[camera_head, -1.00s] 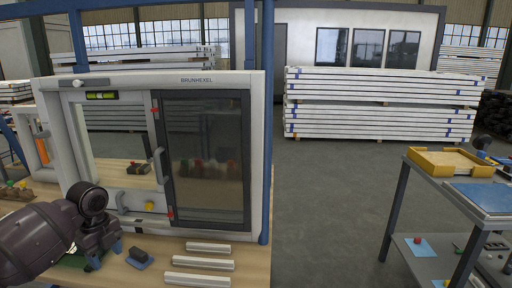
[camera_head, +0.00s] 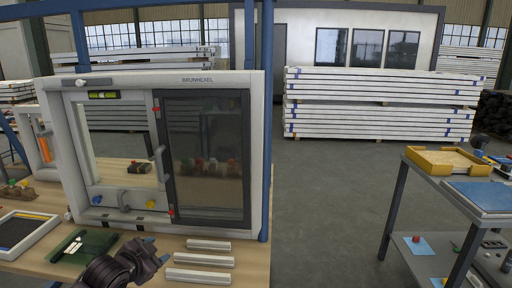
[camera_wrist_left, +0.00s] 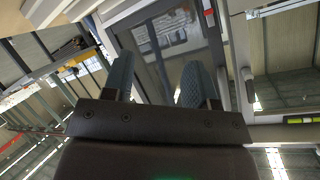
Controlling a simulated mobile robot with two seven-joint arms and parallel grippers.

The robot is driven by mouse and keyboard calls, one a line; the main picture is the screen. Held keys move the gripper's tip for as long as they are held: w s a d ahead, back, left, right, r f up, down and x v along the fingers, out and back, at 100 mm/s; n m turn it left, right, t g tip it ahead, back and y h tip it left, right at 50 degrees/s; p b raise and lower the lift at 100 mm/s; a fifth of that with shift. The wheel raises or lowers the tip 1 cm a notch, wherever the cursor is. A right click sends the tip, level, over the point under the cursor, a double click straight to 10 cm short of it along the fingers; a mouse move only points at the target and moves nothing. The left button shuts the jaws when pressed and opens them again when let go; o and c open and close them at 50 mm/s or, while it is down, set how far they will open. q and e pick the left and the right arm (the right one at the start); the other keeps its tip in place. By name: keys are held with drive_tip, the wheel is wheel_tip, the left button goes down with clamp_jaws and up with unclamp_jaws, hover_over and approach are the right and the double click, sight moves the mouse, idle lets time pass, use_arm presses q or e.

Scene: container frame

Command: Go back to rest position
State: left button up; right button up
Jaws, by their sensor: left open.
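My left gripper (camera_head: 160,251) is low at the front of the workbench in the head view, dark with blue-grey fingers, beside the white profile strips. In the left wrist view its two textured fingers (camera_wrist_left: 157,75) are spread apart, with nothing visible between them. The framed window unit (camera_head: 205,150) stands upright on the bench behind the gripper and also fills much of the left wrist view. My right gripper is not in view.
Several white strips (camera_head: 200,261) lie on the bench (camera_head: 250,262). A green item (camera_head: 95,247) and a framed tray (camera_head: 48,229) lie left of the gripper. A cart with a yellow tray (camera_head: 430,160) stands at right; the floor between (camera_head: 325,210) is clear.

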use_arm(q)
drive_tip(key=s+f+n+y, duration=0.1)
drive_tip(key=s+f+n, duration=0.2)
drive_tip(key=s+f, duration=0.3)
drive_tip(key=s+f+n+g+y, duration=0.1)
drive_tip(key=s+f+n, duration=0.2)
drive_tip(key=s+f, duration=0.4)
drive_tip(key=s+a+f+n+y, duration=0.1)
drive_tip(key=s+f, duration=0.6)
drive_tip(key=s, duration=1.3)
drive_tip(key=shift+s+n+g, duration=0.2)
drive_tip(key=shift+n+g, duration=0.1)
drive_tip(key=shift+n, duration=0.6)
